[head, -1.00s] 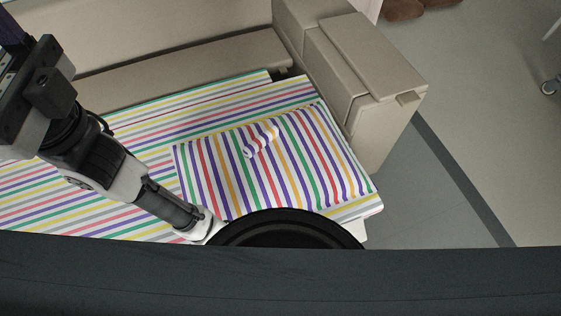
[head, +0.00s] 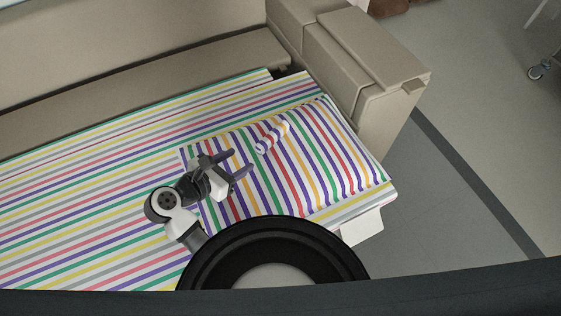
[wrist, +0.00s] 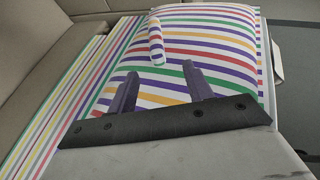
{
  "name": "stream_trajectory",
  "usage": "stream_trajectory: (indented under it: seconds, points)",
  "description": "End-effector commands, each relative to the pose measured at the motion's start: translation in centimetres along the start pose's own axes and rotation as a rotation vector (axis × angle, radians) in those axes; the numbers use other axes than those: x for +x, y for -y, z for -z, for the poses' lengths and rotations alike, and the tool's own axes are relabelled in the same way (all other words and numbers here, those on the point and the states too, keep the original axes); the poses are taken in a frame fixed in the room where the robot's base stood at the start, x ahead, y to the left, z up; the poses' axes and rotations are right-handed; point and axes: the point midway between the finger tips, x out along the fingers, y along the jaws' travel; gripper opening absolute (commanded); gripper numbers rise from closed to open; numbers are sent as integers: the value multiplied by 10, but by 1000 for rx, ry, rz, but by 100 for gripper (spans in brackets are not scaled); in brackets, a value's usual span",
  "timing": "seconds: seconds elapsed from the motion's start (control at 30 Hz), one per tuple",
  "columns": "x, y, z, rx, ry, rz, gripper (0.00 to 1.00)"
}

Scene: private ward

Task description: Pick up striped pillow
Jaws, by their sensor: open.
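The striped pillow (head: 308,158) lies flat at the right end of a couch, on a striped sheet (head: 90,190) with similar colours. It has a raised fold (head: 272,137) near its middle. My gripper (head: 241,161) is open and empty over the left part of the pillow, its fingers pointing toward the fold. In the wrist view the pillow (wrist: 215,45) fills the upper middle, and the fold (wrist: 156,40) stands ahead of the spread fingers (wrist: 160,90). I cannot tell whether the fingertips touch the pillow.
The couch's beige armrest (head: 375,60) rises just beyond the pillow's right end. The beige backrest (head: 120,40) runs along the far side. Grey floor (head: 480,130) is open at the right, with a caster wheel (head: 537,73) at the edge.

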Motion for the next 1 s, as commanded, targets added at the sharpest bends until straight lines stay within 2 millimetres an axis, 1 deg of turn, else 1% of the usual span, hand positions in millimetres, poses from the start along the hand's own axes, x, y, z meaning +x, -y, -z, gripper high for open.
stream_trajectory:
  seconds: [0.2, 0.33, 0.4, 0.63, 0.83, 0.9, 1.0]
  points:
    - [41, 1, 0, 0, -3, 6, 51]
    - [64, 0, 0, 0, -2, 3, 51]
    - [72, 0, 0, 0, -1, 3, 51]
    - [89, -2, -1, 0, -1, 2, 51]
    - [119, -7, -1, -1, 0, 2, 51]
    - [126, -7, -1, -1, -1, 1, 51]
    - [132, -7, 0, 0, -1, -1, 51]
